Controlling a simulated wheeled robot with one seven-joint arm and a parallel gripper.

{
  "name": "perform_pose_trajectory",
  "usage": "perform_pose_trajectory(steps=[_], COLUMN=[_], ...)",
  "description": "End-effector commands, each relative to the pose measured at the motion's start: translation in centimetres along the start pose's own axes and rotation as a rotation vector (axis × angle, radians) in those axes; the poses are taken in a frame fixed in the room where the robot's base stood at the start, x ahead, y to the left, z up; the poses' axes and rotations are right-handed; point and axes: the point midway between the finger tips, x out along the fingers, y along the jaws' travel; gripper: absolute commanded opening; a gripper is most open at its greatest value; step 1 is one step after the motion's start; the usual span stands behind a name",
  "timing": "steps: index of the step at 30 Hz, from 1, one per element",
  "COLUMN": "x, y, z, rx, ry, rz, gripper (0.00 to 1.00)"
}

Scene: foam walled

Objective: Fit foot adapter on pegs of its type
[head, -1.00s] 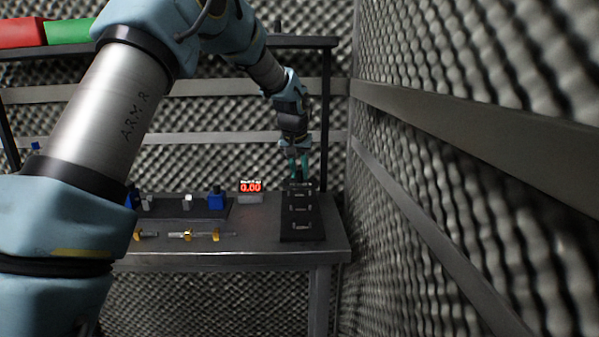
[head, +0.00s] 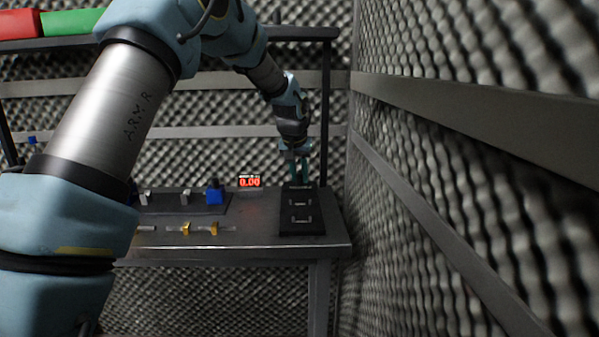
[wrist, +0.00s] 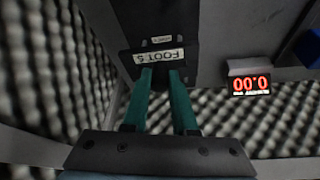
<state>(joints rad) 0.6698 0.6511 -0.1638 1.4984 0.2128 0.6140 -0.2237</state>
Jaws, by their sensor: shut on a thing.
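The foot adapter looks to be the dark block (head: 299,187) at my fingertips, at the far end of the black board. In the wrist view, this block (wrist: 158,56) bears an upside-down "FOOT S" label. My gripper (head: 304,179), also in the wrist view (wrist: 160,74), is shut on it with teal fingers tilted. The black peg board (head: 300,228) shows two bracket-like fittings nearer me. It runs towards the top of the wrist view (wrist: 150,15), with a small pale mark just beyond the label. The block hides its underside, so I cannot tell whether it touches any pegs.
A red 0.00 display (head: 250,181) stands left of the board. A dark tray (head: 165,209) holds a blue block (head: 214,194) and small grey pieces. Gold-and-metal parts (head: 185,229) lie in front. A foam wall (head: 450,170) stands close on the right.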

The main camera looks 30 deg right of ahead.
Motion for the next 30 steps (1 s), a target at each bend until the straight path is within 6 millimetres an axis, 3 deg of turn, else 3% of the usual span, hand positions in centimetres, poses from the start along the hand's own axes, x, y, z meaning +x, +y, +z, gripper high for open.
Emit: perform_pose_trajectory(steps=[9,30], x=[2.3,2.3], y=[0.0,0.0], z=[0.9,0.9], rx=[0.000,0.001], ry=[0.002,0.002], rz=[0.001,0.000], gripper=[0.00,0.00])
